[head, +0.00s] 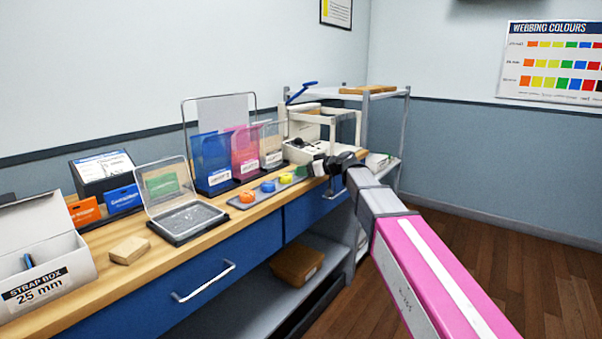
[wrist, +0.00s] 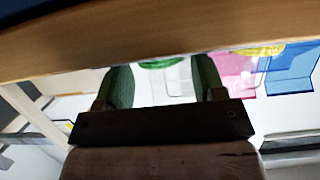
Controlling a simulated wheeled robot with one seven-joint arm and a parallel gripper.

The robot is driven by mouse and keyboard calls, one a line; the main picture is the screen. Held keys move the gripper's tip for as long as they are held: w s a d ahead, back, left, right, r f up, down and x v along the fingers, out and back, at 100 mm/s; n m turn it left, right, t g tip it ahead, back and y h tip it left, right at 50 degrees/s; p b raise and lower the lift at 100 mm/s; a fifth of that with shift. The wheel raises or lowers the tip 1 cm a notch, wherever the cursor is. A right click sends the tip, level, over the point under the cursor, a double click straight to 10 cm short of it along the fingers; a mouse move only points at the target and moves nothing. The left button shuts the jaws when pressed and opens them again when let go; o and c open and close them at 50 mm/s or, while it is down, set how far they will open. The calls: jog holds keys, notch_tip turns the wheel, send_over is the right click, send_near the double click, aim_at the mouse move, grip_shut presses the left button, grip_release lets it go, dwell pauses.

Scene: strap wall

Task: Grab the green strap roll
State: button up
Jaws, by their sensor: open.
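The green strap roll (wrist: 162,63) shows in the wrist view as a green curved edge between and beyond my two fingers, partly cut off by the wooden counter edge. In the head view its spot at the right end of the grey strip tray (head: 238,206) is close to my gripper, and I cannot make it out clearly. My gripper (head: 318,165) is open at the counter's front edge, right of the yellow roll (head: 286,178). In the wrist view my gripper (wrist: 162,85) has its fingers apart with nothing held. The picture there is upside down.
An orange roll (head: 247,197) and a blue roll (head: 268,186) sit on the tray. Blue and pink clear holders (head: 245,150) stand behind. A clear-lidded case (head: 185,219) and wooden block (head: 129,250) are left. A white printer-like machine (head: 305,148) is behind my gripper.

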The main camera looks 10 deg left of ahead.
jog(key=shift+x, duration=0.9)
jog(key=c, duration=0.7)
